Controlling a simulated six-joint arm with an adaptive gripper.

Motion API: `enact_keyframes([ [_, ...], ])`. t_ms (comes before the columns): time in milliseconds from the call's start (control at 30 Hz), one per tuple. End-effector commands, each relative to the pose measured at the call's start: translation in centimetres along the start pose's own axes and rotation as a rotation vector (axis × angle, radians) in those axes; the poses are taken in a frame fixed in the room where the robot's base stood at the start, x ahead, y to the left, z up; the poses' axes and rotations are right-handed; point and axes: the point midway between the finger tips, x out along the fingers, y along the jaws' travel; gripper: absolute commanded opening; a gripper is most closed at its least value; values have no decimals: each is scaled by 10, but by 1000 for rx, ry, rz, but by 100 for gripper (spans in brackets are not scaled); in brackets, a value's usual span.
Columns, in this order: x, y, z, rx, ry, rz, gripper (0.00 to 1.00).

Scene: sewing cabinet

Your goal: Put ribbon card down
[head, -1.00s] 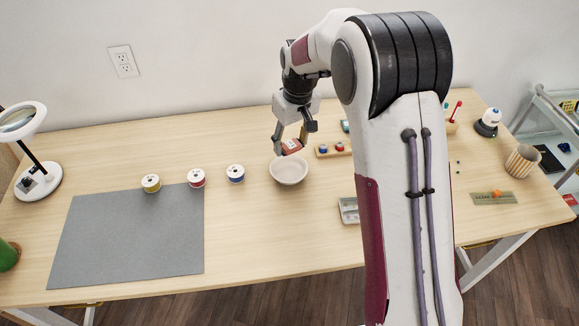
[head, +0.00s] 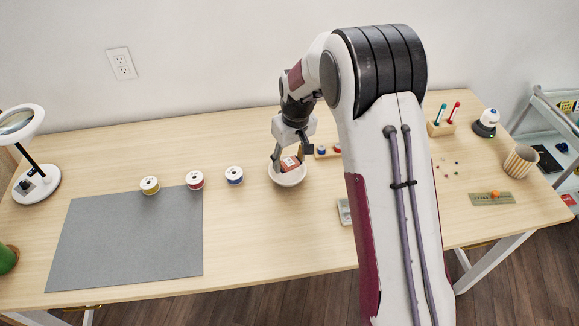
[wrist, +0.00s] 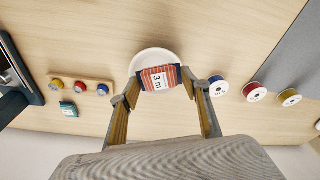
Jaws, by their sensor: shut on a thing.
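The ribbon card (wrist: 160,78), orange-red with a white "3 m" label and dark ends, is held between the fingertips of my gripper (wrist: 161,86). In the head view the card (head: 290,163) is over the cream bowl (head: 288,179). In the wrist view the bowl (wrist: 150,56) shows behind and beyond the card. I cannot tell whether the card touches the bowl. My gripper (head: 290,160) points down, shut on the card.
Yellow (head: 149,185), red (head: 195,180) and blue (head: 234,175) spools stand left of the bowl, near a grey mat (head: 125,245). A wooden holder with coloured knobs (wrist: 80,88) and a small teal card (wrist: 69,109) lie on the other side.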

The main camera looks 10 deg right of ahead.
Motion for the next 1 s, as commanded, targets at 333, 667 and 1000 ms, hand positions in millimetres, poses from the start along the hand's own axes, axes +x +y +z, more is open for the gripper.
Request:
enact_keyframes([
  [333,32,0,6,0,-2,-1,32],
  [667,34,0,6,0,-1,0,32],
  [1000,40,0,6,0,0,0,32],
])
